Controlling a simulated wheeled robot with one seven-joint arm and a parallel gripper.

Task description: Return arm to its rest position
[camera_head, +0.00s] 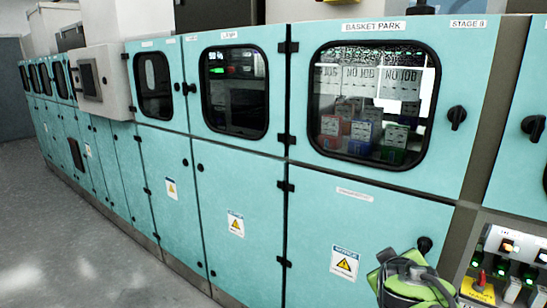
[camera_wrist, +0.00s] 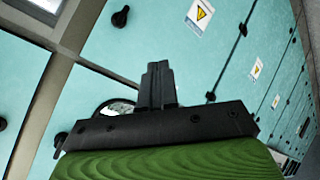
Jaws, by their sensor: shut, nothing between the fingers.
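My gripper (camera_wrist: 158,68) shows in the wrist view with its two dark fingers together and nothing between them. It points toward the turquoise cabinet doors, apart from them as far as I can see. In the head view, a green and dark part of my arm (camera_head: 408,278) shows at the lower right, in front of the cabinet marked BASKET PARK (camera_head: 385,185). The fingers cannot be made out there.
A row of turquoise cabinets (camera_head: 160,110) runs to the far left, with a grey box (camera_head: 100,85) jutting out. A control panel with switches (camera_head: 508,262) is at the lower right. Grey floor (camera_head: 70,245) is clear at the left.

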